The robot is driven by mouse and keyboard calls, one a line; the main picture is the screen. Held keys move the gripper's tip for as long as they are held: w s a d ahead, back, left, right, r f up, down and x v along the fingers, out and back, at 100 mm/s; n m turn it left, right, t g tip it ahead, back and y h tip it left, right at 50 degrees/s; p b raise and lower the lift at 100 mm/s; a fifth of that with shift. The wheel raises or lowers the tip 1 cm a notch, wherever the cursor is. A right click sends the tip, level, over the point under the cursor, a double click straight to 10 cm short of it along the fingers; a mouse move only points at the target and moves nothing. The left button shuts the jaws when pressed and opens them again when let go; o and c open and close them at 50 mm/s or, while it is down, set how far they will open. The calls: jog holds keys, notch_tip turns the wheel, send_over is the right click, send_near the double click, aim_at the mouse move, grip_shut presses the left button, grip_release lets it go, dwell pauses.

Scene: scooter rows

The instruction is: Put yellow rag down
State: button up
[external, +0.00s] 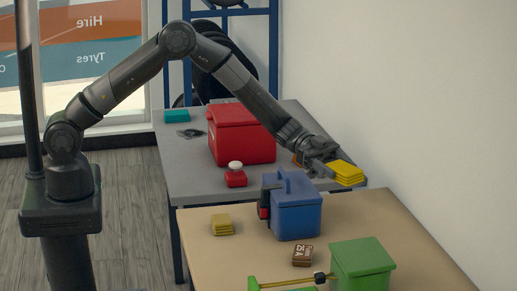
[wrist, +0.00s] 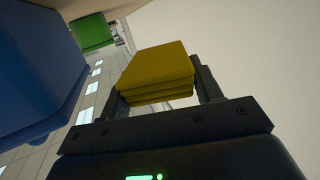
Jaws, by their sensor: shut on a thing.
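The yellow rag (external: 347,173) is a folded stack of layers. My gripper (external: 325,169) is shut on it and holds it in the air, right of the blue box and close to the wall. In the wrist view the yellow rag (wrist: 155,75) sits between the two fingers of my gripper (wrist: 160,92). I cannot tell from these views exactly how high the held rag is above the tables.
A blue box (external: 296,215) with a handle stands on the tan table; it also shows in the wrist view (wrist: 35,75). A green box (external: 362,262) and a brown block (external: 303,255) are in front. A red box (external: 240,135) stands on the grey table (external: 185,150). Bare tan surface lies right of the blue box.

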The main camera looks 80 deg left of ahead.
aim_at(335, 205)
notch_tip(335, 205, down, 8)
jog(key=shift+f, duration=0.25)
jog(key=o, duration=0.9)
jog(key=shift+f, duration=0.15)
jog(key=shift+o, duration=0.2)
